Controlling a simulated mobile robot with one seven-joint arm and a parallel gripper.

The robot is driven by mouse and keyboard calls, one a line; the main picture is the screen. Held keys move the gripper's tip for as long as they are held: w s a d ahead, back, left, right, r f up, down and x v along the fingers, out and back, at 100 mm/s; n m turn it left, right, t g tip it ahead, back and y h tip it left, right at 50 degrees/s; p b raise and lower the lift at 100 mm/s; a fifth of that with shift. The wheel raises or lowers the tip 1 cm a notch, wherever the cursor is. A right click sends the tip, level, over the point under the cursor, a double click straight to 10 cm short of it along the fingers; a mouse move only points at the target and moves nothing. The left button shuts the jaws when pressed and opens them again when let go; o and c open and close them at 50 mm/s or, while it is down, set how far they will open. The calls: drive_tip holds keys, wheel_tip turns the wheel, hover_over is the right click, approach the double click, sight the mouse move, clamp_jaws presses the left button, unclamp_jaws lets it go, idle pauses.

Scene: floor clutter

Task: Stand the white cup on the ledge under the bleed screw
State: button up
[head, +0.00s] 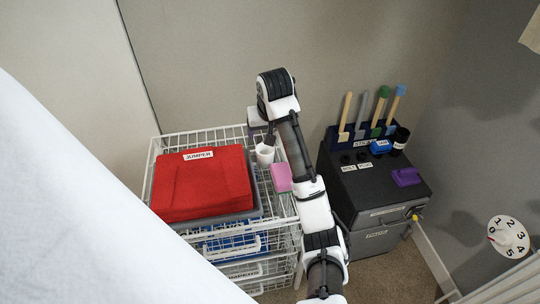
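The white cup (265,155) stands upright, as far as I can see, at the right part of the top wire basket, beside a red folded jumper. My gripper (268,137) points down at the cup's rim from above. A dark finger shows at the rim, but I cannot tell whether it grips the cup or only sits beside it. My own wrist hides much of the gripper. I cannot make out a bleed screw or a ledge under one in this view.
The wire basket unit (158,165) holds the red jumper (203,185). A pink block (281,177) lies right of the cup. A dark cabinet (370,190) with brushes stands right. A numbered dial (508,237) and white rails (500,285) are at far right. Carpet (390,275) shows between.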

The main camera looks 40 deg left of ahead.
approach(265, 150)
drive_tip(key=f, duration=0.1)
drive_tip(key=shift+s+d+p+x, duration=0.1)
drive_tip(key=shift+s+p+x, duration=0.15)
drive_tip(key=shift+x, duration=1.3)
drive_tip(key=shift+s+d+p+x, duration=0.1)
drive_tip(key=shift+s+x, duration=0.1)
drive_tip(key=shift+x, duration=1.4)
drive_tip(key=shift+f, duration=0.15)
drive_tip(key=shift+c, duration=0.2)
drive_tip(key=c, duration=1.1)
